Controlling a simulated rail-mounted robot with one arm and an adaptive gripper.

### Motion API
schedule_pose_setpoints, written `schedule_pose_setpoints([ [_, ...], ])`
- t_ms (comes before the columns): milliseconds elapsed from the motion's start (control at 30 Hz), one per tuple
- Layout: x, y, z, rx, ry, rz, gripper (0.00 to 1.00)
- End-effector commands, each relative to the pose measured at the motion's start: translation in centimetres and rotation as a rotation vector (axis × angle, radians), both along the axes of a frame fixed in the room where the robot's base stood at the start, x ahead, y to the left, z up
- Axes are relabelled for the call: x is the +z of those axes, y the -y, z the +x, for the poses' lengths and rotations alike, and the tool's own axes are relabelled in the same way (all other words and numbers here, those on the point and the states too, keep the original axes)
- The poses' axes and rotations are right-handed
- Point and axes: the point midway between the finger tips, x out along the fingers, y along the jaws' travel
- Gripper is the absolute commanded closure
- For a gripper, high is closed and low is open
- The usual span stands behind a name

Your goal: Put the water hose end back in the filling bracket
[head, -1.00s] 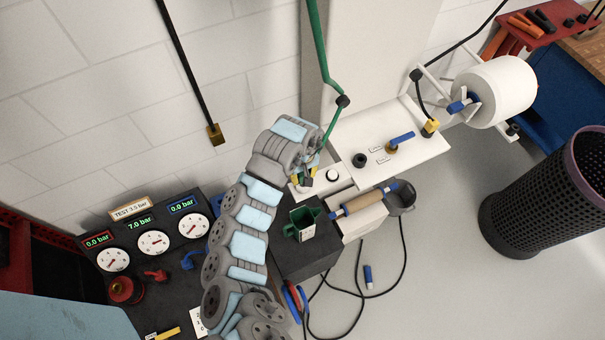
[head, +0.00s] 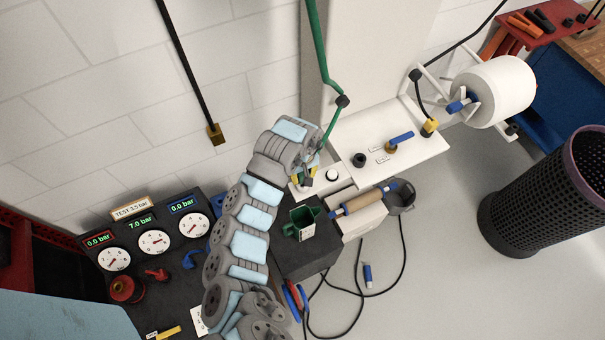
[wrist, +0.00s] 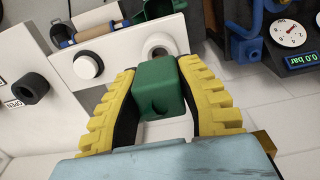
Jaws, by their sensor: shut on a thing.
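The water hose (head: 318,50) is green and hangs from above, bending at a black clip down to my gripper. My gripper (head: 304,177) is at the left end of a small white bracket (head: 323,188). In the wrist view, my gripper's yellow ribbed fingers (wrist: 161,103) are shut on the green block-like hose end (wrist: 157,88). A white ring-shaped opening (wrist: 158,46) in the bracket lies just beyond the hose end. The hose end overlaps the ring's lower edge in view; I cannot tell whether they touch.
A white disc with a dark rim (wrist: 88,66) sits beside the opening. A green can (head: 301,224) stands on a dark box below. A white shelf with a blue-handled valve (head: 400,138) is at right. A gauge panel (head: 150,240) stands left.

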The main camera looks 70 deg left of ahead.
Motion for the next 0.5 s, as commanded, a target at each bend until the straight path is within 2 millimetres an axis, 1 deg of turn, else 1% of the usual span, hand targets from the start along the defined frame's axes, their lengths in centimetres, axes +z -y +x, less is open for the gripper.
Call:
schedule_pose_setpoints([
  [500,-1.2,0.0,0.0,0.000,0.000,-0.001,1.00],
])
